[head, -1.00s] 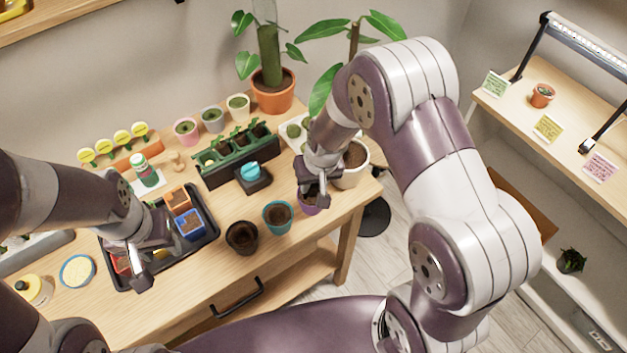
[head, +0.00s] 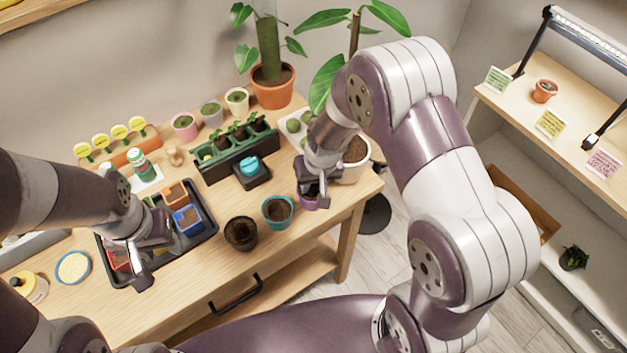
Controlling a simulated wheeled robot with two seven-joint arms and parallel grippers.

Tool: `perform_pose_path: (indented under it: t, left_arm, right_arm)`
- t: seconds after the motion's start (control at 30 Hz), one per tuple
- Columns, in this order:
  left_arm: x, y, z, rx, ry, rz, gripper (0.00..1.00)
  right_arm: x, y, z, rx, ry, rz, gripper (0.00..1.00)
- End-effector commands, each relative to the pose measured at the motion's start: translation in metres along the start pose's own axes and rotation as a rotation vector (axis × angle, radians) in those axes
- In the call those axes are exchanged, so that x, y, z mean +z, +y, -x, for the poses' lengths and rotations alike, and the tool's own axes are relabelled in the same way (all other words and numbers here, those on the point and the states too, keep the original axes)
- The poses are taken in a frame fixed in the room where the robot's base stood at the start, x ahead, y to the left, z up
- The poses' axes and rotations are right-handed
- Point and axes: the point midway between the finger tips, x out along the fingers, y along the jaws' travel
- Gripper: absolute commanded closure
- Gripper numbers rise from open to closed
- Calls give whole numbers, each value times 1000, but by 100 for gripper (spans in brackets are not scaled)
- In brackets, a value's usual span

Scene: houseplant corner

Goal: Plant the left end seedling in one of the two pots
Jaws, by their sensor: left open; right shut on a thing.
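A dark green seedling tray (head: 240,156) stands in the middle of the table with a row of small seedlings. Its left end cell (head: 207,156) shows something pale and green, too small to make out. In front are a black pot (head: 240,236) and a teal pot (head: 278,213), both with dark insides. My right gripper (head: 311,190) is shut on a purple pot (head: 310,202) to the right of the teal pot; the gripper partly hides it. My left gripper (head: 153,262) is open over the front of the black tray (head: 208,236), apart from the seedlings.
A dark box with a teal top (head: 250,171) sits before the seedling tray. Small pots, yellow labels (head: 119,132) and a large potted plant (head: 271,88) line the back. Bare wood lies around the black pot.

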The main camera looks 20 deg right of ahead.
Motion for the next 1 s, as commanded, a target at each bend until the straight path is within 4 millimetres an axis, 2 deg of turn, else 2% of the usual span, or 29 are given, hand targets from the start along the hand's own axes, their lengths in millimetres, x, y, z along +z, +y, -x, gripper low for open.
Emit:
perform_pose_path:
  t: [0.23, 0.27, 0.33, 0.53, 0.57, 0.6, 0.63, 1.0]
  left_arm:
    - [0, 0, 0, 0, 0, 0, 57]
    - [0, 0, 0, 0, 0, 0, 57]
    - [0, 0, 0, 0, 0, 0, 57]
    - [0, 0, 0, 0, 0, 0, 57]
    - [0, 0, 0, 0, 0, 0, 57]
    - [0, 0, 0, 0, 0, 0, 57]
    - [0, 0, 0, 0, 0, 0, 57]
    - [-1, 0, 5, 0, 0, 0, 57]
  right_arm:
    - [0, 0, 0, 0, 0, 0, 97]
    - [0, 0, 0, 0, 0, 0, 62]
    - [0, 0, 0, 0, 0, 0, 40]
    - [0, 0, 0, 0, 0, 0, 39]
    - [0, 0, 0, 0, 0, 0, 36]
    - [0, 0, 0, 0, 0, 0, 23]
    - [0, 0, 0, 0, 0, 0, 18]
    - [-1, 0, 5, 0, 0, 0, 18]
